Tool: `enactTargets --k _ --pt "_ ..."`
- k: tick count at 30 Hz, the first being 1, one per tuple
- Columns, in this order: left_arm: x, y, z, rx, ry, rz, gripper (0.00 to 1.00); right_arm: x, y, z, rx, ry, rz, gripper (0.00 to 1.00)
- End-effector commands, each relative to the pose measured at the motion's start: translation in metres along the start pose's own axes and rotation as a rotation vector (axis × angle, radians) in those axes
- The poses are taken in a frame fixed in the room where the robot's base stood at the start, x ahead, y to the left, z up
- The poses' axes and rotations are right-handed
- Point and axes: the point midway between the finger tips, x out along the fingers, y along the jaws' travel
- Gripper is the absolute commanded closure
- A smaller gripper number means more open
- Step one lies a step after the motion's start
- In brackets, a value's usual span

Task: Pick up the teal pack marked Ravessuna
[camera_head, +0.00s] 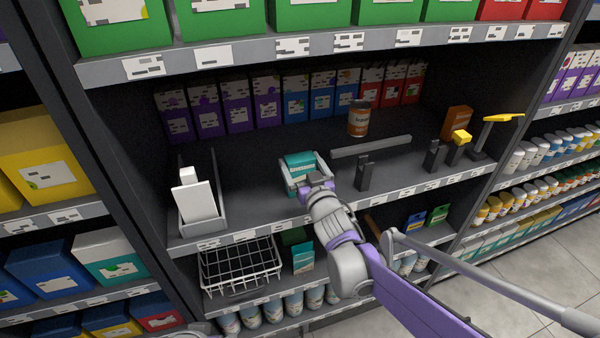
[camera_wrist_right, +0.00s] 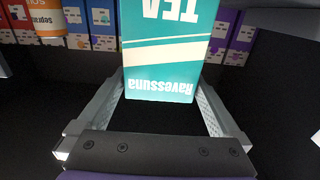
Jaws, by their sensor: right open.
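The teal pack marked Ravessuna (camera_head: 299,166) stands on the dark middle shelf in the head view. In the right wrist view the teal pack (camera_wrist_right: 165,50) fills the upper middle, its lettering upside down. My right gripper (camera_head: 304,172) reaches in from the front, with a finger on each side of the pack. In the wrist view the right gripper (camera_wrist_right: 162,98) is open, its fingers spread wider than the pack, with dark gaps showing near its lower edge. Whether a finger touches the pack cannot be told.
An orange can (camera_head: 359,118) stands behind to the right. A grey bar (camera_head: 371,146) and several black holders (camera_head: 363,174) are right of the pack. A grey tray with white items (camera_head: 218,205) is left. Purple, blue and red boxes line the back.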

Motion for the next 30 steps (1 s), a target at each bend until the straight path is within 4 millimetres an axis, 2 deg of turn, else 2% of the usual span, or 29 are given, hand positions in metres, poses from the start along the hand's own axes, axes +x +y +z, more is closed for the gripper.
enactTargets --k 3,10,22,30 --pt "-0.0018 0.0000 -0.0016 0.000 0.001 0.000 0.20 0.0088 -0.0001 -0.0002 0.001 0.000 0.000 0.00" --pt "-0.0014 0.0000 -0.0012 0.000 0.001 0.000 0.20 0.0093 0.0000 0.0007 0.001 0.000 0.000 0.00" --pt "-0.0014 0.0000 -0.0012 0.000 0.001 0.000 0.20 0.0091 0.0002 0.0008 0.000 -0.001 0.001 0.71" --pt "-0.0017 0.0000 -0.0015 0.000 0.001 0.000 0.20 0.0090 0.0001 -0.0032 0.000 0.000 0.000 0.71"
